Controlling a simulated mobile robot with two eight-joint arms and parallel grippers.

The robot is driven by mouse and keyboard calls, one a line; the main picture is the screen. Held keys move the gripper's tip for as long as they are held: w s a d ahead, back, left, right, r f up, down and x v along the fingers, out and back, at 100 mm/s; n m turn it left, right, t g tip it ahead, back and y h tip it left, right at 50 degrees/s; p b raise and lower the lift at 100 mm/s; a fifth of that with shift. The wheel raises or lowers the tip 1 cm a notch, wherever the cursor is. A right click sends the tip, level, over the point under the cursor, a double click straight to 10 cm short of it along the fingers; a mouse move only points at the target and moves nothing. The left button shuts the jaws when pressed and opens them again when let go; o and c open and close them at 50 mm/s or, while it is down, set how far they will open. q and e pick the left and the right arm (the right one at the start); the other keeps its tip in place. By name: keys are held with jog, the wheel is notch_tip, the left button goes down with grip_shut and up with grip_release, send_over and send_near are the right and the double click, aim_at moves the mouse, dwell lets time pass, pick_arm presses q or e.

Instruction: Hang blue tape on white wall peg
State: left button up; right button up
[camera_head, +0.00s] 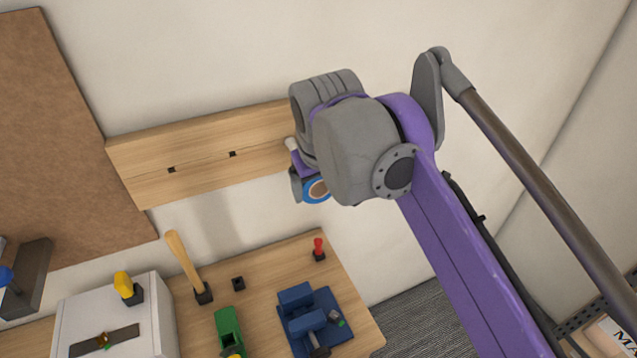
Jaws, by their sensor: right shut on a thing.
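The blue tape (309,196) is a small roll with a blue outer ring and a brown core. My right gripper (298,182) is shut on it, in front of the right end of the wooden wall board. The gripper's wrist hides much of the gripper and part of the roll. A small white rounded end (291,144), likely the white wall peg, shows just above the gripper at the board. The rest of it is hidden. The tape is below this white end, and I cannot tell whether they touch. My left gripper is not in view.
The wooden wall board (190,185) has two small dark holders. Below it, the workbench (262,262) carries a blue vise (312,318), a green tool (228,325), a red-handled tool (318,248), a wooden handle (182,262) and a white box (160,315). A brown pegboard (60,140) hangs at left.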

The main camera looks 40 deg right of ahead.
aim_at(294, 147)
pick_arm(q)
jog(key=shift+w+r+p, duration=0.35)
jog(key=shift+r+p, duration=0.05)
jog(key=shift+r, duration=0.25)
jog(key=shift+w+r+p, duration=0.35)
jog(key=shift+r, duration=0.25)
pick_arm(e)
jog(key=shift+w+d+r, duration=0.1)
jog(key=shift+w+d, duration=0.5)
jog(key=shift+w, duration=1.3)
jog(key=shift+w+d+f, duration=0.1)
jog(key=shift+w+d, duration=0.5)
jog(key=shift+w, duration=1.3)
jog(key=shift+w+d+r, duration=0.1)
jog(key=shift+w+d, duration=0.5)
jog(key=shift+w, duration=1.3)
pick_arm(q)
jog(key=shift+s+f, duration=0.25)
pick_arm(e)
jog(key=shift+f, duration=0.6)
